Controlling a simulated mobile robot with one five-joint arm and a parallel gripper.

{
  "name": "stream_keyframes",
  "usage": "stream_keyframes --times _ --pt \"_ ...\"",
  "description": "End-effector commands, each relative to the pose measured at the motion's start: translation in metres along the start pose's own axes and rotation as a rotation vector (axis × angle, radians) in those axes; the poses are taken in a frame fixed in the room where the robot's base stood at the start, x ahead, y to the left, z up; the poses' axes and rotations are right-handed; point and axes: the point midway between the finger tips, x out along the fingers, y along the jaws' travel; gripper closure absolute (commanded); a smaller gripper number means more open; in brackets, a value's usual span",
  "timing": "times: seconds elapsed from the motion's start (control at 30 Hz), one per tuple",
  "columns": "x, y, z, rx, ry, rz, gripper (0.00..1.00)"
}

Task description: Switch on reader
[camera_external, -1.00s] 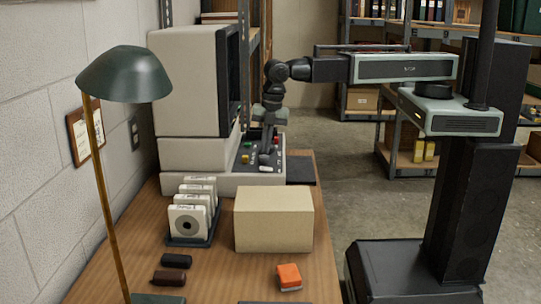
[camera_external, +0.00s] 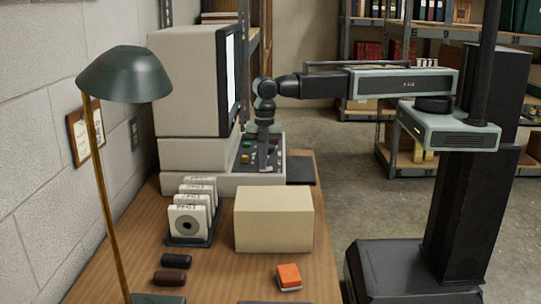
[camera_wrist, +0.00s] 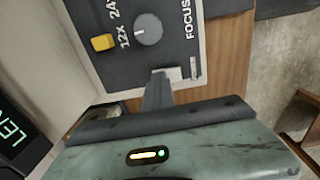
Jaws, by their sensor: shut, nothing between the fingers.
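The reader (camera_external: 185,80) is a big beige machine with a hooded screen at the back left of the desk. Its screen (camera_external: 233,70) is lit white. Its dark control panel (camera_external: 243,164) carries coloured buttons. In the wrist view the panel (camera_wrist: 110,70) shows a yellow button (camera_wrist: 103,42), a grey knob (camera_wrist: 148,28) and a pale switch (camera_wrist: 172,73) at its near edge. My gripper (camera_external: 263,164) is shut and empty, pointing down at the panel. In the wrist view its tip (camera_wrist: 158,88) is right at the pale switch and partly hides it; contact is unclear.
A cardboard-coloured box (camera_external: 273,220), a rack of film boxes (camera_external: 188,222), an orange-topped item (camera_external: 289,276) and a green lamp (camera_external: 124,75) stand on the desk nearer the camera. Shelving (camera_external: 400,150) is behind. Open floor (camera_external: 335,175) lies right of the desk.

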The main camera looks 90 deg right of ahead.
Motion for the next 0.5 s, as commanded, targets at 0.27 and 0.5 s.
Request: stream_keyframes --times 0.27,0.5 --pt "0.004 -0.006 0.002 0.001 -0.004 -0.004 1.0" --pt "0.002 -0.019 0.002 0.001 -0.003 -0.007 1.0"
